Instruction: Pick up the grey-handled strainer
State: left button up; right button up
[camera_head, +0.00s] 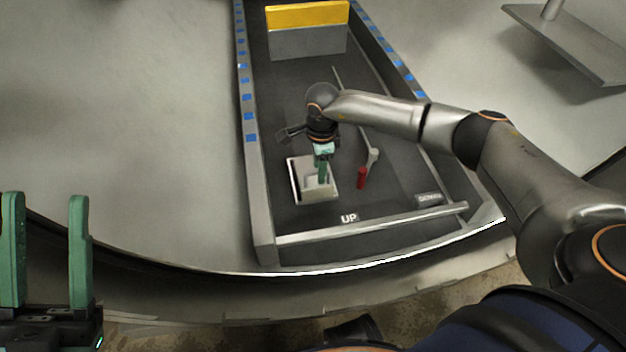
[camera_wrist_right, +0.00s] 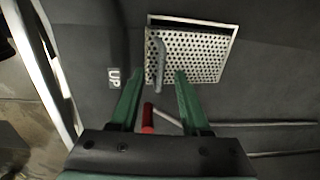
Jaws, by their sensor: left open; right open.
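The strainer is a square perforated metal plate (camera_wrist_right: 203,60) with a raised rim, lying in the dark bed. Its grey handle (camera_wrist_right: 158,58) stands up near the plate's left side in the right wrist view. The strainer also shows in the head view (camera_head: 327,193), partly covered by my right gripper (camera_head: 321,176). My right gripper, also in the wrist view (camera_wrist_right: 159,74), is open, its green fingertips apart on either side of the handle's lower part in that picture. Whether they touch it I cannot tell. My left gripper (camera_head: 45,198) is open and empty at the lower left.
A red-handled tool (camera_head: 361,178) lies right of the strainer, close to my right gripper; its red grip shows between the fingers in the wrist view (camera_wrist_right: 148,118). A yellow-topped grey block (camera_head: 308,42) stands at the far end. The bed has raised side rails (camera_head: 251,165).

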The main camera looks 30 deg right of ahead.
jog(key=shift+f, duration=0.35)
jog(key=shift+r, duration=0.1)
grip_shut()
dwell(1.1)
